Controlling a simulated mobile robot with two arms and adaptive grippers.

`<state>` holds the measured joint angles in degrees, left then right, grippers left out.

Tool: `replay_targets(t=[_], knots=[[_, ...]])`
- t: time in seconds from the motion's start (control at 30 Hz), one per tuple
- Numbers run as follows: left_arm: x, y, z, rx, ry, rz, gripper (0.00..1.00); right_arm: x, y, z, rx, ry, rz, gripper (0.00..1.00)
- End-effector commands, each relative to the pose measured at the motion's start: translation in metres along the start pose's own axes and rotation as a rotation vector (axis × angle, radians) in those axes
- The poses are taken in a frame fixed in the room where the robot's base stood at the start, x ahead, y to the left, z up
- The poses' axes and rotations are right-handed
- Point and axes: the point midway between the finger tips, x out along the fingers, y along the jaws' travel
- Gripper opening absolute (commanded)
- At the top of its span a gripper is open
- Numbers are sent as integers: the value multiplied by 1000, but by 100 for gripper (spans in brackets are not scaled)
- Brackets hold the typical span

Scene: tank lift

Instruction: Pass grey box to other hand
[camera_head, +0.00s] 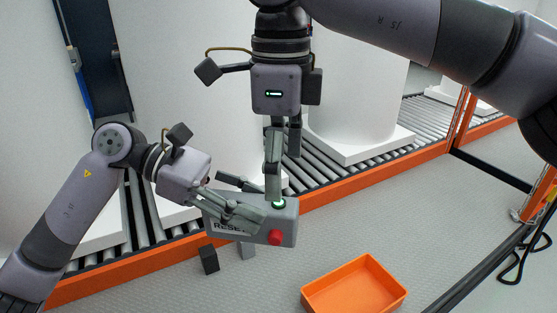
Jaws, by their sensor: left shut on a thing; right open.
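The grey box (288,213) has a red button on its front right side, a green-lit button on top and a label reading "RESE", partly covered. My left gripper (243,207) comes in from the left and is shut on the grey box, holding it above the floor. My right gripper (276,190) points down from above and is open. One of its fingers is at the top of the box near the green button. I cannot tell whether that finger touches the box. The far side of the box is hidden.
An orange tray (311,290) stands on the floor at lower right, empty. A roller conveyor with an orange rail (345,186) runs behind, carrying large white tanks (358,90). A fence with hanging black cables (519,262) is at right.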

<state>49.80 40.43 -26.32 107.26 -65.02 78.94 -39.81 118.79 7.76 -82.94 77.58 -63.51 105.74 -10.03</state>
Motion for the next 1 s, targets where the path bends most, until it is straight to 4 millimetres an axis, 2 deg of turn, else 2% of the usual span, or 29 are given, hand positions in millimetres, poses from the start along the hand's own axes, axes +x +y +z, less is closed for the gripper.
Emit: replay_targets(t=[0.07, 0.17, 0.5, 0.7, 1.0], knots=[[0, 0, 0, 1, -1, 0, 7, 0, 1, 2, 2, 1, -2, 78], [0, 0, 0, 1, -1, 0, 7, 11, 1, 3, 1, 2, 0, 78], [0, 0, 1, 1, -1, 0, 7, 74, 1, 2, 1, 1, 1, 78], [0, 0, 1, 1, -1, 0, 7, 103, 1, 2, 2, 0, 1, 78], [0, 0, 1, 1, -1, 0, 7, 116, 0, 2, 3, -1, -2, 78]])
